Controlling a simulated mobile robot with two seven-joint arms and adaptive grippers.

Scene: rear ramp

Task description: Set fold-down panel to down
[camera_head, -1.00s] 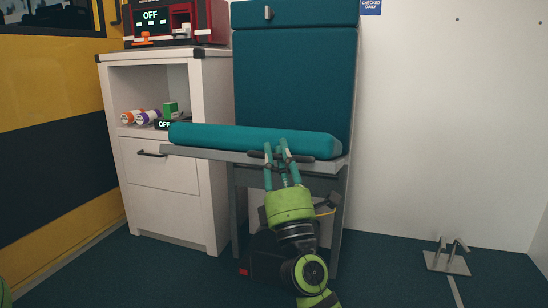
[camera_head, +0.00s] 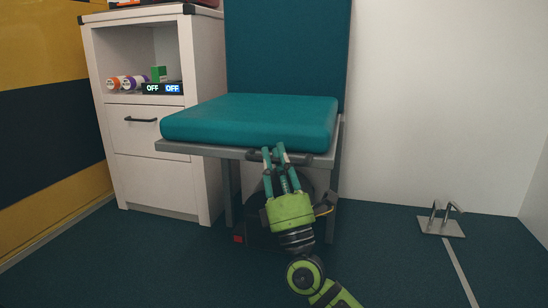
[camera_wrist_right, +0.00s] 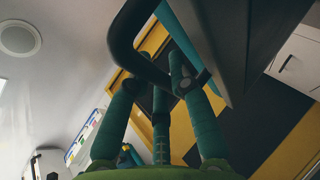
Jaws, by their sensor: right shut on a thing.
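The fold-down panel (camera_head: 250,115) is a teal padded seat on a grey frame, in the middle of the head view. It lies about level, with its padded top facing up, in front of a teal backrest (camera_head: 290,50). My right gripper (camera_head: 275,156) is at the panel's front edge. Its fingers are shut on a dark handle under that edge. In the right wrist view, the gripper (camera_wrist_right: 160,78) has its fingers around the dark curved handle (camera_wrist_right: 128,45), beside the panel's underside (camera_wrist_right: 215,40). My left gripper is not in view.
A white cabinet (camera_head: 165,170) with a drawer stands close to the panel's left. Its shelf holds rolls (camera_head: 128,82), a green box (camera_head: 158,73) and displays reading OFF (camera_head: 162,88). A metal floor bracket (camera_head: 440,225) is at the right. The floor between is clear.

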